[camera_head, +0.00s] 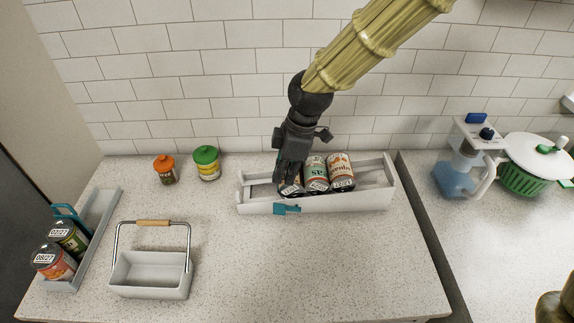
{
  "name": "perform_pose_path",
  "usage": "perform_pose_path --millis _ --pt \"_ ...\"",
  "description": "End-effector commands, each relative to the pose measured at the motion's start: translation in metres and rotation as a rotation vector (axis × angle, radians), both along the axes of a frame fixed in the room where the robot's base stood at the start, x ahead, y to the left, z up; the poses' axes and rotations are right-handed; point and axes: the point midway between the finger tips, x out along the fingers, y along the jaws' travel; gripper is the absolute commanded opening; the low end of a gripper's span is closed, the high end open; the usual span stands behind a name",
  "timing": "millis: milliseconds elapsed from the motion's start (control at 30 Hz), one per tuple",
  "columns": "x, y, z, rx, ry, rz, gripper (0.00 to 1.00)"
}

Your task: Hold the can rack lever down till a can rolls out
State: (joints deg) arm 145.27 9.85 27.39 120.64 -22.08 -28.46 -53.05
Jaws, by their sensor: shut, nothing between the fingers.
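The can rack (345,201) is a long pale trough near the back wall. Several cans lie in its middle, among them a green one (315,172) and a white and brown one (340,169). A teal piece (287,209), which looks like the lever, sticks out at the rack's front wall, left of centre. My gripper (287,181) is shut and empty, pointing down at the leftmost can, which it partly hides. It is behind and above the teal piece. I cannot tell whether it touches the can or the lever mechanism.
A second tray (98,215) with two cans stands at the far left. A handled basket (150,281) stands front left. Jars with orange (164,162) and green (206,155) lids stand behind. A blue jug (458,175) is right. The front middle counter is clear.

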Motion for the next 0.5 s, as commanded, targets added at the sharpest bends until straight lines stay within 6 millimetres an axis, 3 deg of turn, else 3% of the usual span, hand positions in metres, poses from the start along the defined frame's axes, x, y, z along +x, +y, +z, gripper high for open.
perform_pose_path --millis 167,500 --pt "-0.007 0.006 -0.02 -0.002 -0.003 0.002 0.0" --pt "-0.002 0.016 -0.066 -0.001 0.001 0.002 0.0"
